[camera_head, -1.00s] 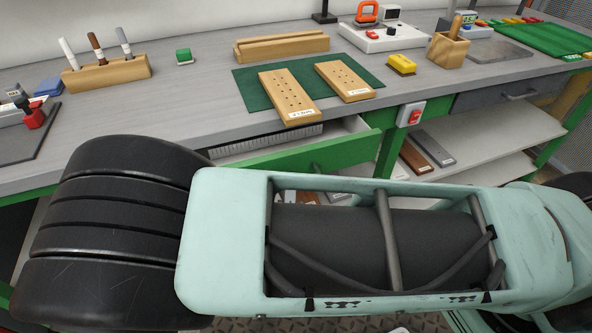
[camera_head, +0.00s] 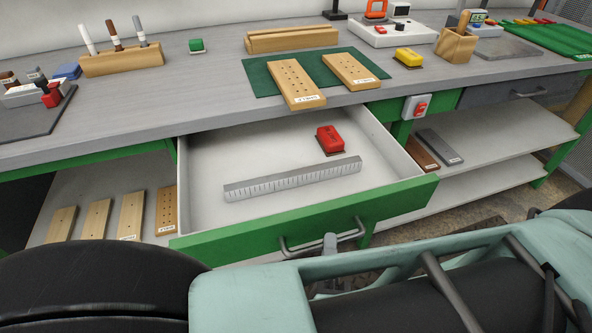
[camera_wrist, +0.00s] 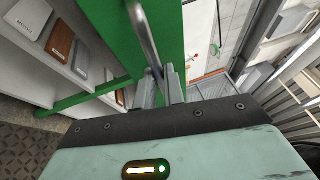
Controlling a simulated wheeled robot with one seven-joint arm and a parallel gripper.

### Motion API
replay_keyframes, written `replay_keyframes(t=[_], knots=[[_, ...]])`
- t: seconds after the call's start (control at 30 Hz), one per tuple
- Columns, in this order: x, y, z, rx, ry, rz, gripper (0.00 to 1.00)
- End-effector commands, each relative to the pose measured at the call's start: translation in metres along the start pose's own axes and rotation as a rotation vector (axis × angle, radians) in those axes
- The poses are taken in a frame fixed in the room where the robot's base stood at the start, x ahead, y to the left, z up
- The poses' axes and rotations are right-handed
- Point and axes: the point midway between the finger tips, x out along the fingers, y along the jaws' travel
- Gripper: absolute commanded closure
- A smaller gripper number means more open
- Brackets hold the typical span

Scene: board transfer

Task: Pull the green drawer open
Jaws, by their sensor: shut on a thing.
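The green drawer (camera_head: 240,243) under the workbench stands well open. Its white inside shows a grey ruler-like bar (camera_head: 293,179) and a red block with a dark base (camera_head: 329,139). The drawer's metal handle (camera_head: 325,240) is on its green front. My gripper (camera_head: 330,245) is at the handle, with a finger showing by the bar; my arm hides the rest. In the wrist view, my gripper (camera_wrist: 161,84) is shut on the handle (camera_wrist: 146,35), whose bar runs between the fingers.
The workbench top (camera_head: 200,95) carries drilled wooden boards (camera_head: 295,84) on a green mat. Shelves (camera_head: 500,142) lie open below right, and several boards (camera_head: 131,214) stand below left. A closed grey drawer (camera_head: 515,90) is at the right.

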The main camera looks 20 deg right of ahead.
Motion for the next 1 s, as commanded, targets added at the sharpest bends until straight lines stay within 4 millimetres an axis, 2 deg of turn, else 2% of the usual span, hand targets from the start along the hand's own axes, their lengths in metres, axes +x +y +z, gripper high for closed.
replay_keyframes(t=[0.4,0.43,0.5,0.83,1.0], knots=[[-0.003,0.000,-0.001,0.001,0.001,0.002,1.00],[-0.003,0.000,-0.001,0.001,0.001,0.002,0.84],[-0.003,0.000,-0.001,0.001,0.001,0.002,0.68],[-0.002,-0.002,-0.001,0.001,0.000,0.001,0.68],[0.000,-0.013,0.000,0.001,0.000,0.001,0.68]])
